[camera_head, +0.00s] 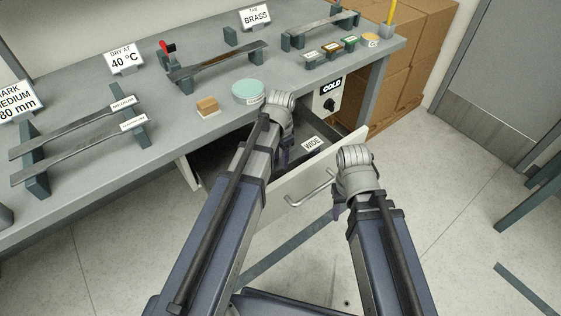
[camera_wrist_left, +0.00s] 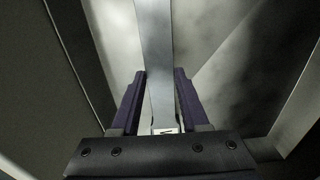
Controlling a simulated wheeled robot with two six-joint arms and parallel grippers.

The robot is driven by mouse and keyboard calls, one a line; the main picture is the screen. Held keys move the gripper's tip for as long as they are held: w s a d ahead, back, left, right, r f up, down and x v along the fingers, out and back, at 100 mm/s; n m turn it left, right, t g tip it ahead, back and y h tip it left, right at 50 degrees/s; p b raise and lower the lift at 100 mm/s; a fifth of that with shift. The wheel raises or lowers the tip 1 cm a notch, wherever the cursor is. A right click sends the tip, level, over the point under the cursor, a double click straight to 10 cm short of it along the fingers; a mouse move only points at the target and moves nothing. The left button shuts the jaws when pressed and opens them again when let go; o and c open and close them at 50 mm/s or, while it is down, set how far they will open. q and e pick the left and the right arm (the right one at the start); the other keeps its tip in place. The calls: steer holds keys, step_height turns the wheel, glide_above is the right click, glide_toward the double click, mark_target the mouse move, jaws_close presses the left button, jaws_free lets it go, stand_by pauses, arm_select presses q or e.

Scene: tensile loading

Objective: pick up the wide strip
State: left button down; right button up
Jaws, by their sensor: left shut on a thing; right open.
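The wide strip (camera_wrist_left: 156,50) is a flat grey metal band in the left wrist view. It runs lengthwise away from me between the two dark fingers of my left gripper (camera_wrist_left: 160,75), which is shut on it. A small white label shows at the strip's near end. In the head view my left gripper (camera_head: 283,152) is down in the open drawer (camera_head: 285,192), and the arm hides most of the strip there. A white card reading WIDE (camera_head: 312,143) lies in the drawer. My right gripper (camera_head: 338,208) is open and empty, outside the drawer front.
The grey bench (camera_head: 225,75) carries strips on supports, a teal round container (camera_head: 249,91), a sponge-like block (camera_head: 207,106) and several small boxes. A COLD control panel (camera_head: 330,95) is beside the drawer. Cardboard boxes (camera_head: 420,60) stand behind.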

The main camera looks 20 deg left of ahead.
mark_target(280, 162)
arm_select(q)
steer(key=shift+r, duration=0.1)
step_height(280, 162, up, 10)
steer(key=p, duration=1)
steer(key=shift+r, duration=0.1)
